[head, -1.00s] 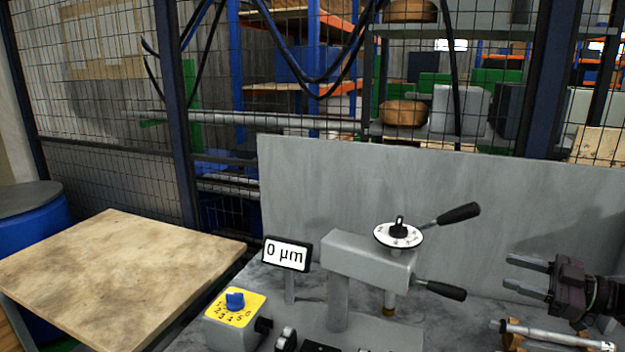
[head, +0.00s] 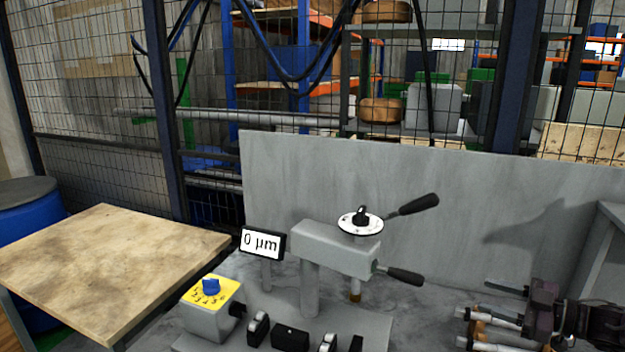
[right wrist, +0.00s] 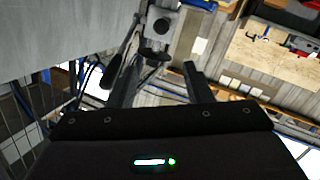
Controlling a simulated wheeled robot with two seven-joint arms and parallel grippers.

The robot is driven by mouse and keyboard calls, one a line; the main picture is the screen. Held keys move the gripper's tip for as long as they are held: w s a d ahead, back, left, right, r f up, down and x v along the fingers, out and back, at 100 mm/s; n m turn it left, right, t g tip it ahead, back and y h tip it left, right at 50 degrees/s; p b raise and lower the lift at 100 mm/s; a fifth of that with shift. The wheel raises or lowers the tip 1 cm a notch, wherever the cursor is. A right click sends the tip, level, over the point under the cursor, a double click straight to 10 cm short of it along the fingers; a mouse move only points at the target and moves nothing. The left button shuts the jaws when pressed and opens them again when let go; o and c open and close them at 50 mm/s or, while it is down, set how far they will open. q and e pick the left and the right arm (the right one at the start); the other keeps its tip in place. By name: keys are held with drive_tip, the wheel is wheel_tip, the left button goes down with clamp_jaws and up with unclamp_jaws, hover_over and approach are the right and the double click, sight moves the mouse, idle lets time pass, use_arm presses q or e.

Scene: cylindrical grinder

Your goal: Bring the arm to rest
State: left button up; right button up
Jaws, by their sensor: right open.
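My right gripper (head: 490,302) is at the lower right of the head view, to the right of the grinder and apart from it. Its fingers are open with nothing between them. In the right wrist view its two fingers (right wrist: 160,85) stand apart. The grinder's grey head (head: 335,250) carries a white dial (head: 360,222) and two black-handled levers, the upper lever (head: 415,205) and the lower lever (head: 403,276). My left gripper is not in view.
A display (head: 262,243) reads 0 µm. A yellow box with a blue knob (head: 210,287) stands at front left. Metal cylinders (head: 485,330) lie below my right gripper. A grey panel (head: 300,180) rises behind the grinder. A wooden table (head: 110,265) is at left.

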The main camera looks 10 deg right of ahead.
drive_tip(key=s+a+f+m+g+h, duration=0.15)
drive_tip(key=a+f+h, duration=0.25)
drive_tip(key=a+f, duration=0.4)
drive_tip(key=s+a+f+m+t+h, duration=0.1)
drive_tip(key=a+f+m+h, duration=0.3)
drive_tip(key=f, duration=0.6)
drive_tip(key=s+a+m+g+h, duration=0.4)
drive_tip(key=s+a+g, duration=0.5)
drive_tip(key=s+a, duration=0.75)
drive_tip(key=s+d+f+g+y+b, duration=0.1)
drive_tip(key=s+f+b, duration=0.15)
drive_tip(key=f, duration=1.45)
drive_tip(key=s+f+b, duration=0.1)
drive_tip(key=f+b, duration=0.2)
drive_tip(key=f, duration=1.4)
use_arm(q)
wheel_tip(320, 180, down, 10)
drive_tip(key=b, duration=0.4)
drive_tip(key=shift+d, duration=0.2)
use_arm(e)
drive_tip(key=s+d+f, duration=0.2)
drive_tip(key=s+f, duration=0.8)
drive_tip(key=f, duration=0.1)
drive_tip(key=s+d+f+g, duration=0.1)
drive_tip(key=s+d+f, duration=0.1)
drive_tip(key=s+f, duration=0.8)
wheel_tip(320, 180, down, 2)
drive_tip(key=shift+f, duration=0.1)
